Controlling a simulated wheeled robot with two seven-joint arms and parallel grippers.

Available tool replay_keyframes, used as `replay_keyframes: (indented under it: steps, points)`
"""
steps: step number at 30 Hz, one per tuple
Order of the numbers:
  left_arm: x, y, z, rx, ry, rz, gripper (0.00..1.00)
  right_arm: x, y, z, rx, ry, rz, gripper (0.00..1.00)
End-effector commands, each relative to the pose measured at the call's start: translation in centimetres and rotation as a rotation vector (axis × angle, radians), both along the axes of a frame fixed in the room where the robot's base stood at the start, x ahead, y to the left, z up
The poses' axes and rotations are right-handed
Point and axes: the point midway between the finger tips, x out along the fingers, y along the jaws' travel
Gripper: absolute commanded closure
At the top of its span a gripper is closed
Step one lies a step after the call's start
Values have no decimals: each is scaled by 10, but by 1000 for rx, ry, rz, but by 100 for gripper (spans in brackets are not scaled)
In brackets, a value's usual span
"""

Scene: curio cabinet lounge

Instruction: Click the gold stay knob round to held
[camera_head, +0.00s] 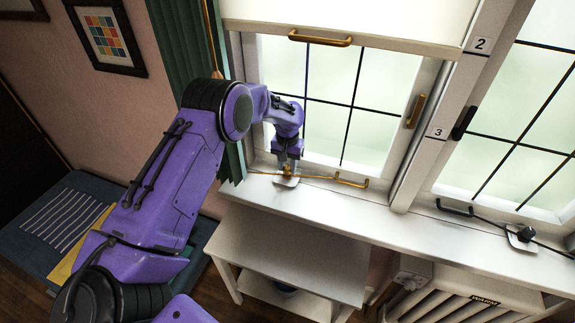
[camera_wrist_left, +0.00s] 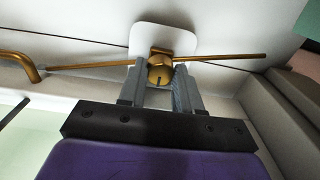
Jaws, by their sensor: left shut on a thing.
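The gold stay knob (camera_wrist_left: 160,70) sits on a white plate (camera_wrist_left: 148,36) on the window sill, with a gold stay bar (camera_wrist_left: 220,58) running past it. In the left wrist view my left gripper (camera_wrist_left: 160,84) has its two grey fingers on either side of the knob, shut on it. A dark mark shows on the knob's face. In the head view the left gripper (camera_head: 288,165) reaches down to the sill, and the gold stay bar (camera_head: 335,179) extends right to a hooked end. The knob is partly hidden there by the fingers. My right gripper is not in view.
A black stay (camera_head: 521,235) lies on the sill at the right. A gold window handle (camera_head: 415,111) and a gold blind pull (camera_head: 320,38) are nearby. A green curtain (camera_head: 236,160) hangs left of the gripper. A white table (camera_head: 290,250) and a radiator (camera_head: 470,300) stand below the sill.

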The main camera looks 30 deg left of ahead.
Motion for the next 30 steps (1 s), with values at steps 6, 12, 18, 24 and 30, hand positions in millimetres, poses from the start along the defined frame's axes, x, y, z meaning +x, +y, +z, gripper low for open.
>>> replay_keyframes:
  steps: [6, 12, 18, 24, 30]
  points:
    - [0, 0, 0, -1, -1, -26, 97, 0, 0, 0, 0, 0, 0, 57]
    - [0, 0, 0, -1, -1, -29, 97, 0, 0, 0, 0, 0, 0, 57]
    - [0, 0, 0, 0, 0, -29, 57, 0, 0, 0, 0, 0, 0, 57]
    - [0, 0, 0, 0, 0, -28, 41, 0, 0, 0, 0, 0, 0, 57]
    - [1, 0, 5, 0, -3, -28, 41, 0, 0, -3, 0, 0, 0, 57]
